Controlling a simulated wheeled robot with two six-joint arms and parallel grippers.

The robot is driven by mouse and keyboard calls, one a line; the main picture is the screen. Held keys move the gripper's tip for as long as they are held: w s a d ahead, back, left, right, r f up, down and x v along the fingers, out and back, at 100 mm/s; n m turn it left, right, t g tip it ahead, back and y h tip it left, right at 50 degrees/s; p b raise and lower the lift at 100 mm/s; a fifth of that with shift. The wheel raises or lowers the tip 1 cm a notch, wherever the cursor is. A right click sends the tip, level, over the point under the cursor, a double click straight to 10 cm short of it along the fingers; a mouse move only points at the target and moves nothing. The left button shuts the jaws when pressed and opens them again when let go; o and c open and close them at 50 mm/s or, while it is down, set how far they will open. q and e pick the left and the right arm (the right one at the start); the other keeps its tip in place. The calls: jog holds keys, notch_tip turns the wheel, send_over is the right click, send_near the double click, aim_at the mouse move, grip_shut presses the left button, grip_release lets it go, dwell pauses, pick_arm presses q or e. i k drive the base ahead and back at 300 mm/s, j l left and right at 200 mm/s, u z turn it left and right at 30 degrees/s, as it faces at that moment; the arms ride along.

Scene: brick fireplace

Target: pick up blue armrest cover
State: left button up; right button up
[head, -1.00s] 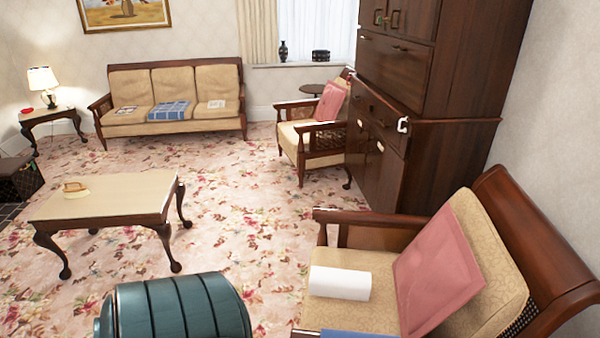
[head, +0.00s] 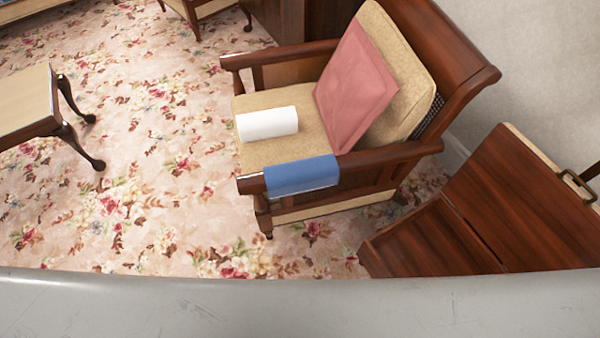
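The blue armrest cover (head: 302,176) lies draped over the near wooden armrest of the armchair (head: 400,152), toward the armrest's front end. It hangs a little down the near side of the armrest. Neither of my grippers shows in the head view. Nothing touches the cover except the armrest.
A white roll (head: 267,122) and a pink cushion (head: 355,87) are on the chair seat. A wooden cabinet (head: 480,220) stands at the right. A low table (head: 25,105) is at the left. The floral carpet (head: 150,190) is clear between table and chair.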

aim_at(306, 174)
jog(key=k+j+z, duration=0.15)
jog(key=j+z, duration=0.2)
jog(key=k+j+z, duration=0.3)
jog(key=j, duration=0.25)
jog(key=k+j+z, duration=0.1)
jog(key=j+z, duration=0.25)
jog(key=k+j+z, duration=0.35)
jog(key=i, duration=0.05)
